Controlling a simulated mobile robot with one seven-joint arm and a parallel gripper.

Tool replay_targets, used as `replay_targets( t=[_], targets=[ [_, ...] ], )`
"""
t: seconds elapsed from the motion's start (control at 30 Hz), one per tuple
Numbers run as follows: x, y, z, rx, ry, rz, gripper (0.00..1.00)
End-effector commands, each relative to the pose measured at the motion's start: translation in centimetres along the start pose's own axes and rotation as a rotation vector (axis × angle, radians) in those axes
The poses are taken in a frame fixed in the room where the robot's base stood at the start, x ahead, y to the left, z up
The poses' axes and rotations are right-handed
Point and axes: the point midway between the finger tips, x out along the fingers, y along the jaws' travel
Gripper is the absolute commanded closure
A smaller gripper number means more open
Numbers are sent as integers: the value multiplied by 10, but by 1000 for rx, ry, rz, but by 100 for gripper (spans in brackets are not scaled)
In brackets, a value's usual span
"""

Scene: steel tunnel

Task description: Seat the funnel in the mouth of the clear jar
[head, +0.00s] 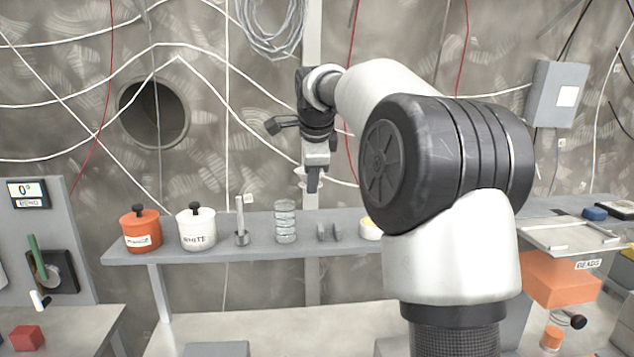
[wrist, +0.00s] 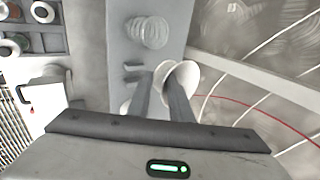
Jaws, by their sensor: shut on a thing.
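My gripper (head: 313,184) hangs above the shelf, a little right of the clear jar and higher than it. In the wrist view its two fingers (wrist: 162,84) are shut on a white funnel (wrist: 187,73), which shows at the fingertips, mostly by the right finger. I cannot make out the funnel clearly in the head view. The clear ringed jar (head: 285,222) stands upright on the shelf. It also shows in the wrist view (wrist: 151,32), beyond the fingertips and apart from the funnel. Nothing is seen in its mouth.
The grey shelf (head: 265,252) also bears an orange lidded jar (head: 141,232), a white lidded jar (head: 197,230), a metal piece with an upright rod (head: 240,225), a small grey holder (head: 328,233) and a pale round thing (head: 371,229) partly behind my arm. Cables hang along the wall.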

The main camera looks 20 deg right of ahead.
Motion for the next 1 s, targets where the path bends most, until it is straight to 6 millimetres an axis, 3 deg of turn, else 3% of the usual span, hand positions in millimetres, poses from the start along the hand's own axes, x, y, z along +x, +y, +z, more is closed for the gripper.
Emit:
replay_targets(
  t=[0.03, 0.1, 0.33, 1.0],
  targets=[
    [-14, -8, 16, -4, -2, -1, 100],
    [-18, -10, 31, 1, 0, -4, 100],
    [-26, -12, 62, 14, 1, -15, 100],
    [-3, 4, 65, 20, 1, -18, 100]
  ],
)
